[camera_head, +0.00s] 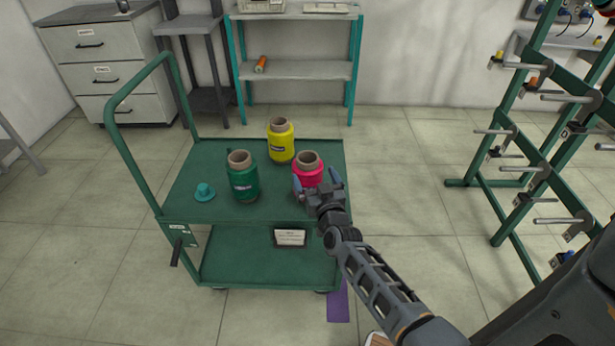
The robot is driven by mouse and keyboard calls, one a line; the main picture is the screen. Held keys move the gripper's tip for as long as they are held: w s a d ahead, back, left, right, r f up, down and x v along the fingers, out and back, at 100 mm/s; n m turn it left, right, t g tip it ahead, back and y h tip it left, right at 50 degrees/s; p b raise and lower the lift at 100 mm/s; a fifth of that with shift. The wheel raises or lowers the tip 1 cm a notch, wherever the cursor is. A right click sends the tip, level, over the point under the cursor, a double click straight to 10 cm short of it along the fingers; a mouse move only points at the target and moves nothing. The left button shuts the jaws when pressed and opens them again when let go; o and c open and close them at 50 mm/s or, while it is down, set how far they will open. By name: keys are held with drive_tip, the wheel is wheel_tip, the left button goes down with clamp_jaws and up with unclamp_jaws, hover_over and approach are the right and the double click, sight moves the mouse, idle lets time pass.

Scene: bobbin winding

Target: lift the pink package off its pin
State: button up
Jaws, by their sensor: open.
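The pink package (307,174), a bobbin of pink thread with a brown tube top, stands upright at the front right of the green cart's top deck (215,208). My gripper (317,183) is open at its near side, one finger to its left and one to its right. The gripper hides the package's lower front. Whether the fingers touch it cannot be told. No pin shows under the package; its base is hidden.
A green package (243,182) stands close to the left and a yellow one (281,143) behind. A small teal object (204,192) lies at the deck's left. A green rack (519,135) with several pins stands right. Floor between cart and rack is clear.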

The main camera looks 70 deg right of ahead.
sight(310, 165)
drive_tip(key=shift+w+d, duration=0.35)
drive_tip(key=shift+d, duration=0.45)
drive_tip(key=b+x, duration=0.1)
drive_tip(key=x, duration=0.5)
drive_tip(key=shift+w+d+r+b, duration=0.15)
drive_tip(key=shift+w+d+b, duration=0.1)
drive_tip(key=shift+b, duration=0.05)
drive_tip(key=c, duration=1.6)
